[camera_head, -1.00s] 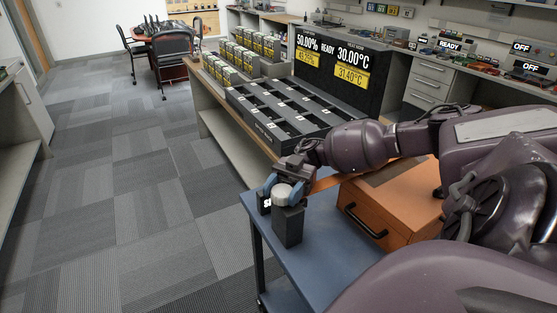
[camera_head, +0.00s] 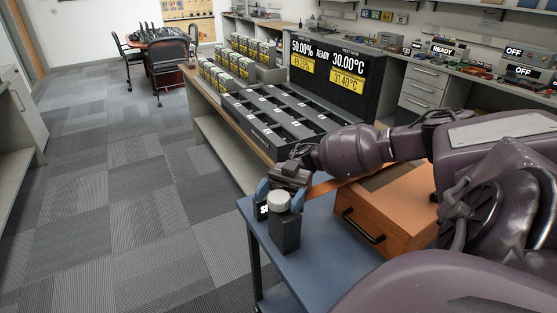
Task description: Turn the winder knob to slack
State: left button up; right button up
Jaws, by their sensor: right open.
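The winder knob (camera_head: 279,199) is a light grey round cap on top of a dark upright block (camera_head: 285,232). The block stands on the blue cart top (camera_head: 318,255) near its left corner. A small black sign (camera_head: 262,211) with white lettering, mostly hidden, is just left of the block. My right gripper (camera_head: 279,194) is open, with one blue finger on each side of the knob. I cannot tell whether the fingers touch it. My left gripper does not show.
An orange box (camera_head: 388,222) with a black handle sits on the cart, right of the knob, with an orange strap running from it toward the block. Behind is a bench with a dark slotted rack (camera_head: 262,127) and a display panel (camera_head: 335,75). Open carpet lies left.

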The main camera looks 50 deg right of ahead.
jog(key=shift+w+d, duration=0.15)
jog(key=shift+d, duration=0.3)
jog(key=b+v, duration=0.2)
jog(key=v, duration=0.7)
jog(key=shift+d, duration=0.4)
jog(key=shift+w, duration=0.15)
